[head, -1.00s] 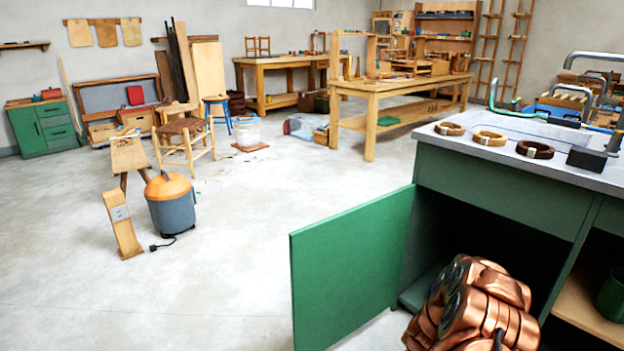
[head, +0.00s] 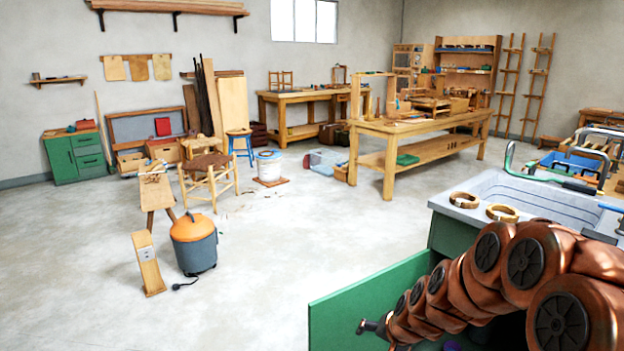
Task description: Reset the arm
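My copper-coloured arm fills the lower right of the head view, in front of the green sink cabinet. It runs from the lower right corner down and left. A small dark end piece, which looks like my gripper (head: 372,327), shows at its far left end, in front of the open green cabinet door (head: 345,305). It is too small and partly hidden to tell whether the fingers are open or shut. I see nothing held there.
The sink counter (head: 440,203) bears bark coils (head: 465,200) close behind my arm. A workbench (head: 400,132), a woven-seat chair (head: 208,172) and an orange-topped vacuum (head: 194,243) stand farther off. The floor left of the door is clear.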

